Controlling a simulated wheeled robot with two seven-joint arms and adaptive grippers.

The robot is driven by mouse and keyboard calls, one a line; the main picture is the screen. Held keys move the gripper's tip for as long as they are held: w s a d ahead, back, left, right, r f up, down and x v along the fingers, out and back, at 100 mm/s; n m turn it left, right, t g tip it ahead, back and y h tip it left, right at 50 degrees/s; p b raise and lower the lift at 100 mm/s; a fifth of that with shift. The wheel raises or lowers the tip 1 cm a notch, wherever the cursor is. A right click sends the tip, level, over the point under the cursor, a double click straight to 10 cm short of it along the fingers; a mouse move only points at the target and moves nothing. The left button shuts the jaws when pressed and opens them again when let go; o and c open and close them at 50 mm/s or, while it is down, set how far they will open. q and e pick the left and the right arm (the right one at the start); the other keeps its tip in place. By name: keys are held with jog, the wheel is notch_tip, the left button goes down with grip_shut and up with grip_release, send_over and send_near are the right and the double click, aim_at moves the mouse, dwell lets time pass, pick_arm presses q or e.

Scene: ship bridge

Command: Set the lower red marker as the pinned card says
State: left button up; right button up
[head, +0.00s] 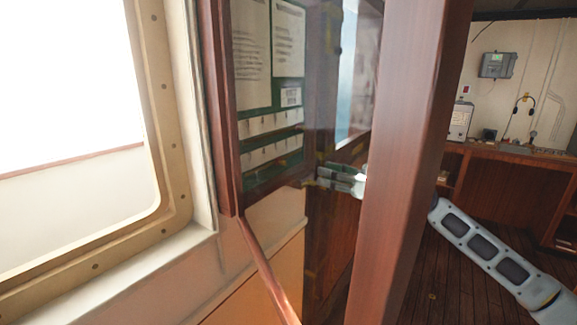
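A green board (254,98) with pinned papers hangs in a wooden case right of the window. A large sheet (250,55), a smaller sheet (289,38) and a small card (291,97) are on it; their writing is too small to read. Below them run an upper pale strip (271,121) and a lower pale strip (271,151) with small marks. I cannot make out a red marker on either. My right gripper (318,178) is right of the board's lower corner, pointing left, partly hidden by a wooden upright. Its finger opening is unclear. My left gripper is out of view.
A thick wooden upright (405,150) stands close in front, crossing my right arm. Glass with reflections (346,90) lies between it and the board. The window frame (168,120) is at left. A wooden counter (515,155) with equipment stands at the back right.

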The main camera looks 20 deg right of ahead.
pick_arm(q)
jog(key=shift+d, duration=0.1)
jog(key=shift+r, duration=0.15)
pick_arm(e)
jog(key=shift+w+a, duration=0.1)
jog(key=shift+w, duration=0.1)
dwell(0.3)
pick_arm(q)
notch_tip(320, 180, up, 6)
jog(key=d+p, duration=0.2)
jog(key=p, duration=0.4)
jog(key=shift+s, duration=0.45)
pick_arm(e)
jog(key=x, duration=1.3)
jog(key=shift+w+a, duration=0.15)
grip_shut()
